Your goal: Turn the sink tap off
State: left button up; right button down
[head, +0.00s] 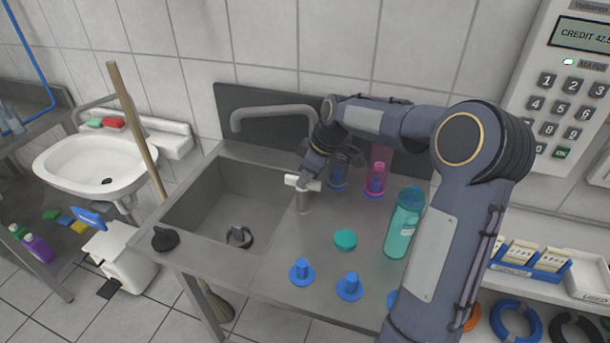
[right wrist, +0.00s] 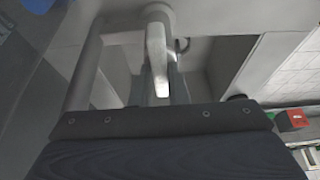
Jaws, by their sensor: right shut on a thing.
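The sink tap's grey spout (head: 270,112) arches over the back of the steel sink basin (head: 215,200). I can make out no water stream under it. My left gripper is not in view.
Right of the basin stand a teal bottle (head: 404,225), a pink bottle (head: 376,180), a teal lid (head: 345,240) and blue pegged pieces (head: 302,272). A wooden handle (head: 135,125) leans left of the sink. A keypad panel (head: 560,95) hangs at right.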

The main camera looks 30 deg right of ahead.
aim_at(317, 182)
jog(key=c, duration=1.4)
grip_release()
jog(key=shift+f, duration=0.1)
jog(key=v, duration=0.8)
jog(key=shift+b, duration=0.3)
jog(key=s+a+r+m+t, duration=0.15)
jog(key=s+a+m, duration=0.5)
jog(key=s, duration=0.85)
jog(key=s+a+f+m, duration=0.1)
jog(key=s+a+f, duration=0.2)
jog(key=s+a, duration=0.1)
jog(key=s+a+f+m, duration=0.2)
jog(key=s+a+f, duration=0.1)
jog(key=s, duration=0.4)
jog(key=shift+s+a+f+t+y, duration=0.2)
jog(key=shift+s+a+t+y, duration=0.15)
jog(key=shift+a+y, duration=0.1)
